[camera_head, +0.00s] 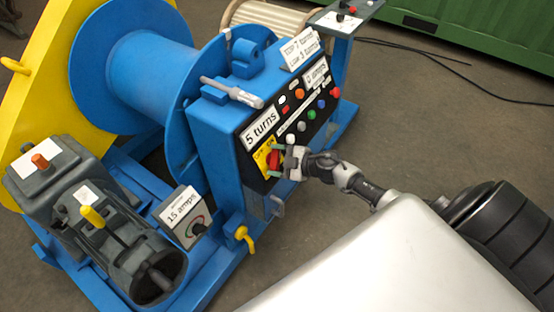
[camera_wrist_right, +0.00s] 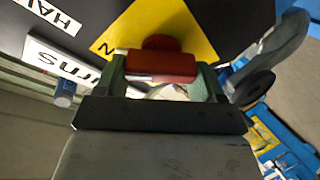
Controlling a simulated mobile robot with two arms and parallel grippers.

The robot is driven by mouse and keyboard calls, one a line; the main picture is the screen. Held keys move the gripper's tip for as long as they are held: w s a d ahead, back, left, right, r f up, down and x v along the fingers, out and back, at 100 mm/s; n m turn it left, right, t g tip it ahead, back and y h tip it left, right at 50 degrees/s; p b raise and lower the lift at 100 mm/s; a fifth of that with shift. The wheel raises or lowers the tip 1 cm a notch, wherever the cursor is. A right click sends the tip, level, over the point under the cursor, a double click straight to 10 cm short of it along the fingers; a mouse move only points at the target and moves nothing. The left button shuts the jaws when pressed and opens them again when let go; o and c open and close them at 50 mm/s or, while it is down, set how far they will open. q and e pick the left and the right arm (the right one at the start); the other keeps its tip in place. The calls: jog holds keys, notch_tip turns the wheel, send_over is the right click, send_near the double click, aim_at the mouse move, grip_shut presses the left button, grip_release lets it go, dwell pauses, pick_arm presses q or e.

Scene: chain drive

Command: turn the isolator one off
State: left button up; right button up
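The isolator is a red rotary handle (camera_head: 273,158) on a yellow plate, at the lower left end of the black control panel. In the right wrist view the red handle (camera_wrist_right: 160,66) lies crosswise between my two green fingers, in front of the yellow plate (camera_wrist_right: 175,25). My right gripper (camera_head: 281,160) is at the panel, with a finger on either side of the handle. In the wrist view the fingers (camera_wrist_right: 163,80) meet both ends of the handle with no clear gap, so it looks shut on it. My left gripper is not in view.
Several coloured buttons (camera_head: 310,114) sit on the panel (camera_head: 262,130), up and right of the handle. A grey box marked 15 amps (camera_head: 185,216) and a yellow-handled valve (camera_head: 244,238) are lower left. The blue drum (camera_head: 140,75) is behind.

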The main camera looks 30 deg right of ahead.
jog(key=shift+c, duration=0.7)
jog(key=shift+n, duration=0.4)
jog(key=n+g+p, duration=0.1)
jog(key=n, duration=0.5)
jog(key=n+g+p, duration=0.1)
jog(key=n, duration=0.1)
jog(key=shift+s+f+n, duration=0.15)
jog(key=shift+n, duration=0.25)
jog(key=n+p, duration=0.1)
jog(key=n, duration=0.3)
jog(key=shift+f+g+h+p, duration=0.15)
jog(key=shift+g+h+p, duration=0.15)
jog(key=shift+g+h, duration=0.1)
jog(key=n, duration=0.2)
jog(key=n+p, duration=0.1)
jog(key=n, duration=0.1)
jog(key=shift+s+d+f+h, duration=0.1)
jog(key=shift+f+h, duration=0.1)
jog(key=shift+h, duration=0.2)
jog(key=shift+n+g, duration=0.3)
